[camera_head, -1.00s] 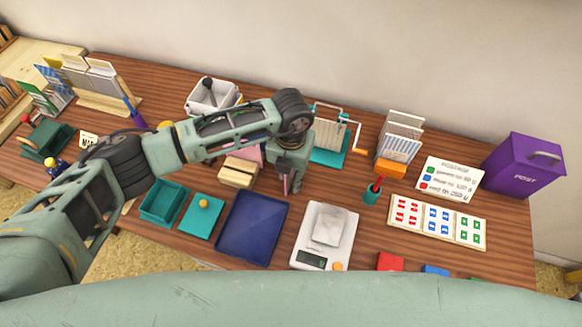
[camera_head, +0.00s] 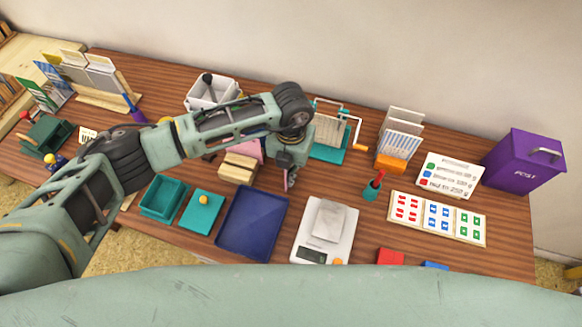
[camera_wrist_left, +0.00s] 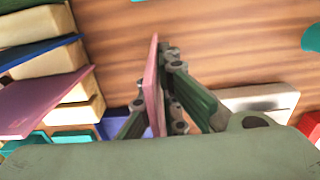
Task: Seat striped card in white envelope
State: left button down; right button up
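My left gripper (camera_head: 288,180) hangs over the middle of the table, between the wooden block holder and the scale. In the left wrist view, my left gripper (camera_wrist_left: 165,120) is shut on a thin pink card (camera_wrist_left: 151,85), seen nearly edge-on. A blue-striped card (camera_head: 398,146) stands at the front of a rack on the right, with a white envelope-like sheet (camera_head: 405,119) upright behind it. I cannot tell whether that sheet is the task's envelope. My right gripper is not in view.
A blue tray (camera_head: 252,222), teal trays (camera_head: 164,200) and a scale (camera_head: 324,232) lie along the front. A crank device (camera_head: 330,138) stands behind my gripper. A red-handled stamp in a teal cup (camera_head: 372,188), stamp sheet (camera_head: 437,218) and purple post box (camera_head: 523,163) are right.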

pick_arm(q)
jog(key=shift+r, duration=0.4)
notch_tip(320, 180, up, 3)
jog(key=shift+w+f+b, duration=0.1)
jog(key=shift+b, duration=0.55)
jog(key=s+d+r+b, duration=0.3)
jog(key=s+d+r, duration=0.4)
jog(key=s+d, duration=0.15)
jog(key=a+r+m, duration=0.2)
jog(key=a+m, duration=1.1)
jog(key=m, duration=0.3)
jog(key=s+a+r+m, duration=0.1)
jog(key=a+r+m, duration=0.2)
jog(key=a+m, duration=1.1)
jog(key=shift+s+a+r+m, duration=0.2)
jog(key=shift+s+m, duration=0.05)
jog(key=shift+m, duration=0.95)
